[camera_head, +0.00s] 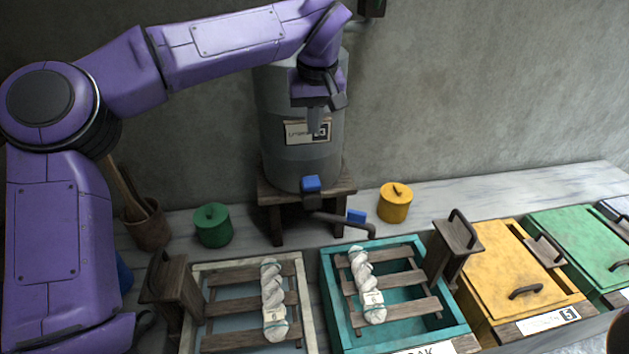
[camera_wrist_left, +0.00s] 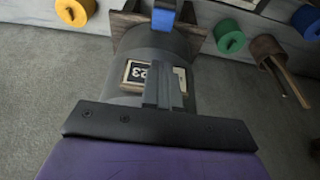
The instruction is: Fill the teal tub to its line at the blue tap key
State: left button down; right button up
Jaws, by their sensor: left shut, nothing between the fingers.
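The teal tub (camera_head: 327,285) stands at front centre, with wooden slats across it and a white twisted skein (camera_head: 366,285) on them. Its inside shows between the slats; I cannot make out the water level or a line. A grey tank (camera_head: 300,165) on a wooden stand is behind. One blue block (camera_head: 311,184) is low on the tank's front; another (camera_head: 357,216) sits on the dark spout pipe (camera_head: 345,224), which ends over the tub's back edge. My left gripper (camera_head: 315,122) is shut and empty before the tank's label, above the blue blocks. Blue also shows in the left wrist view (camera_wrist_left: 163,16).
A pale wooden tub (camera_head: 299,268) with a skein is left of the teal tub; yellow (camera_head: 500,262) and green (camera_head: 575,240) lidded bins are right. Green (camera_head: 212,226) and yellow (camera_head: 395,203) pots flank the stand. A brown pot (camera_head: 150,228) holds sticks.

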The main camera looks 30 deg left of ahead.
pick_arm(q)
jog(key=p, duration=0.2)
send_near(311, 179)
jog(key=x, duration=0.5)
jog(key=shift+w+a+f, duration=0.1)
jog(key=shift+w+f, duration=0.1)
jog(key=shift+f, duration=0.5)
pick_arm(e)
jog(key=shift+r, duration=0.5)
pick_arm(q)
jog(key=shift+f, duration=0.1)
pick_arm(e)
jog(key=shift+r, duration=0.1)
